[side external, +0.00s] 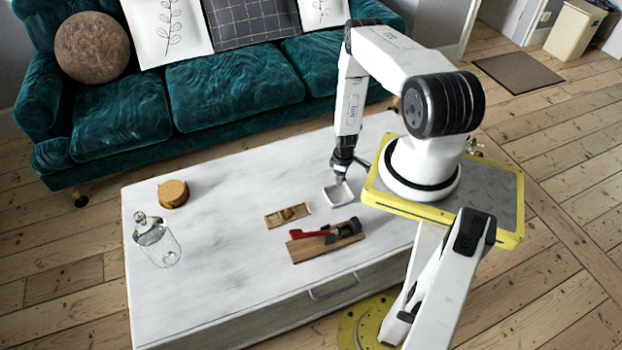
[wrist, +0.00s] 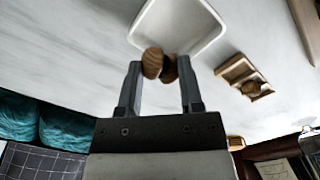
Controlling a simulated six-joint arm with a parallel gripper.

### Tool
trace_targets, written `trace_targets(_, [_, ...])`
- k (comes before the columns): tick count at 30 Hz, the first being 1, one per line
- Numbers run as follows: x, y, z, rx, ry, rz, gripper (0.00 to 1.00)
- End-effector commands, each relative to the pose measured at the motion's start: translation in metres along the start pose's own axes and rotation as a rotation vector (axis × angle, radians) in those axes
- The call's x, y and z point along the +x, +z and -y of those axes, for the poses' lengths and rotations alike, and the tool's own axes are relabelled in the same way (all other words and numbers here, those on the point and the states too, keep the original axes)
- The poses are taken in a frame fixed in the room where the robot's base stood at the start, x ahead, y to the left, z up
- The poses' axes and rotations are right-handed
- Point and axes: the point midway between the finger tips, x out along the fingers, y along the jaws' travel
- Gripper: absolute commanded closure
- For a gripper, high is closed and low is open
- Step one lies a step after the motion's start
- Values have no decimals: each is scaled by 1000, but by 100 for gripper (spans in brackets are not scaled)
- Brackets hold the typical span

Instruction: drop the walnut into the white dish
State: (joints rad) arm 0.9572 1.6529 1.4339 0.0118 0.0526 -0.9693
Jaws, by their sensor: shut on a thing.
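My gripper (wrist: 161,66) is shut on the walnut (wrist: 152,62), a brown rounded piece between the two fingertips; a darker brown part shows beside it. The white dish (wrist: 207,40) lies just beyond the fingertips in the wrist view, a square shape with a raised rim. In the side view my gripper (side external: 340,180) points down over the back of the white dish (side external: 338,202), which sits on the white table. The walnut cannot be made out there. How high it is above the dish is hard to tell.
A small wooden tray (side external: 274,221) holding a brown lump lies left of the dish. A wooden board (side external: 302,252) with a red-handled item and a dark object is in front. The table's middle left is clear.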

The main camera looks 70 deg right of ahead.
Motion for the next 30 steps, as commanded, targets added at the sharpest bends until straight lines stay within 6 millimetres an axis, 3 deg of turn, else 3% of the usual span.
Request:
trace_targets(12, [35, 1, 1, -1, -1, 1, 100])
trace_targets(26, [42, 0, 0, 0, 0, 1, 100])
trace_targets(27, [42, 0, 0, 0, 0, 1, 44])
trace_targets(30, [42, 0, 0, 0, 0, 1, 12])
